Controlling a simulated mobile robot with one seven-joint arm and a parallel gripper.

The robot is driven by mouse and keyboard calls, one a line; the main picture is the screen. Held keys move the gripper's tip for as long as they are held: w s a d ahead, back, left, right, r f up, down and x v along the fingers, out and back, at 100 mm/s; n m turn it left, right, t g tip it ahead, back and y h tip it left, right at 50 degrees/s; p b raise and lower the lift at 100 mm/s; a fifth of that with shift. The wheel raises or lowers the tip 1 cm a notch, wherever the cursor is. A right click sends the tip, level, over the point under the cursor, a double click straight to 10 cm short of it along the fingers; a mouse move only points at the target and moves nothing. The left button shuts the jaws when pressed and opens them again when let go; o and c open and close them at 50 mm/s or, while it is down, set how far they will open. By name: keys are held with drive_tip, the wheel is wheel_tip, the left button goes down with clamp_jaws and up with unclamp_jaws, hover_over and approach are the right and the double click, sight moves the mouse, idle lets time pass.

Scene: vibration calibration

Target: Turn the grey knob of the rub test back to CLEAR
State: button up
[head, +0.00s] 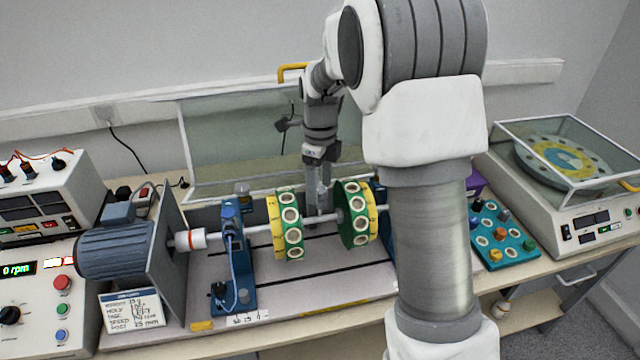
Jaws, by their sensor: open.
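My gripper (318,203) reaches down behind the shaft (323,219), between the two green-and-yellow discs, the left disc (287,225) and the right disc (355,213). Its fingers point down and look apart, with nothing seen between them. The fingertips are small and partly behind the shaft and right disc. I cannot make out the grey knob of the rub test or a CLEAR mark; they may be hidden by the gripper, the shaft or the discs.
A blue bearing stand (235,260) and a grey motor (118,250) stand left of the discs. A raised clear guard (230,135) is behind. A teal tray of weights (497,235) and a balance machine (560,205) are at right. My arm hides the right end of the rig.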

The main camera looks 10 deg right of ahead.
clamp_jaws()
idle(0.3)
drive_tip(key=shift+n, duration=0.3)
